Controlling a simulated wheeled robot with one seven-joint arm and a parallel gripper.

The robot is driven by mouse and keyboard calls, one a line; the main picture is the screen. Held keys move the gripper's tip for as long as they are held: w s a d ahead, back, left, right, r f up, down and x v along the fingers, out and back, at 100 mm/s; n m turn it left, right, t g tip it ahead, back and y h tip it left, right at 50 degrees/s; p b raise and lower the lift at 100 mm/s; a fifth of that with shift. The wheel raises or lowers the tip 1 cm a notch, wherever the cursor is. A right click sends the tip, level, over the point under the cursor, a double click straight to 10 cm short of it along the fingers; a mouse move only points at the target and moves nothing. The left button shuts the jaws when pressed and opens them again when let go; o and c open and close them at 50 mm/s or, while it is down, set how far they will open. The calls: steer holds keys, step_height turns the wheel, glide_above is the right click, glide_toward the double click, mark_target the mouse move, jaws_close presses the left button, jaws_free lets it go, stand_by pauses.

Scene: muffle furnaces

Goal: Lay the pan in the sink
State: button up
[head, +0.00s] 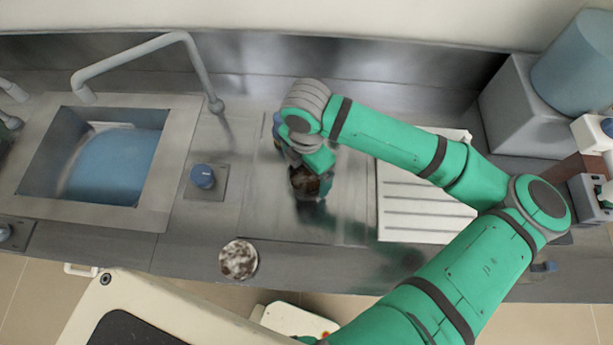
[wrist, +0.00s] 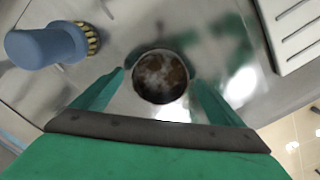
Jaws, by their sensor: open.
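A small round dark vessel with a brown and whitish stained inside (wrist: 160,77), which I take for the pan, stands on the steel counter. In the head view it (head: 304,181) is partly covered by my gripper. My gripper (wrist: 158,80) is open, with one green finger on each side of the vessel; I cannot tell whether they touch it. In the head view my gripper (head: 318,172) points down at mid-counter. The sink (head: 182,160) is at the left, with a blue surface inside. A second round piece with a mottled brown and white top (head: 239,259) stands at the counter's front edge.
A grey faucet (head: 140,48) arches behind the sink. A blue knob (head: 203,177) sits on the counter right of the sink. A white ribbed drainboard (head: 420,212) lies to the right.

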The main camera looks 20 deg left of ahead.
steer(key=c, duration=1.3)
steer(key=shift+r, duration=0.2)
